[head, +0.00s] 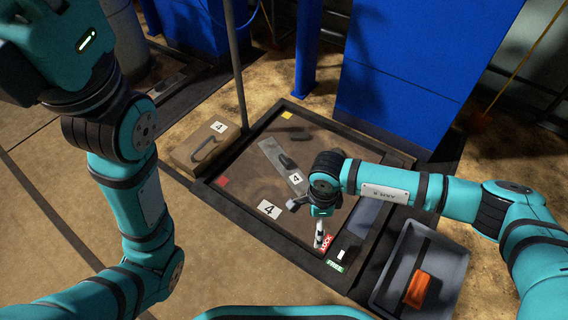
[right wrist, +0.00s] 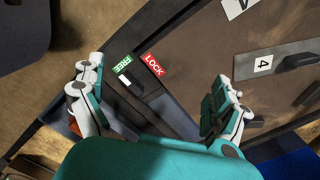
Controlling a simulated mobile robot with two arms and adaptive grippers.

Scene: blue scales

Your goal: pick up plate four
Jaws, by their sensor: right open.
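Several things carry a white label 4. A narrow grey metal plate (head: 268,150) with a dark handle lies on the brown panel; it also shows in the right wrist view (right wrist: 284,64). The brown panel (head: 245,190) has its own 4 label near its front. A brown block (head: 190,153) with a handle and a 4 stands left of the frame. I cannot tell which is plate four. My right gripper (head: 320,232) hangs over the panel's front right, near the LOCK sign. In the right wrist view (right wrist: 155,98) its fingers are wide apart and empty.
A red LOCK sign (head: 326,242) and a green FREE sign (head: 334,265) sit by a small black-and-white lever (head: 342,254) at the frame's front corner. A grey tray (head: 440,250) with an orange block (head: 417,288) stands right. Blue cabinets (head: 410,70) and a post rise behind.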

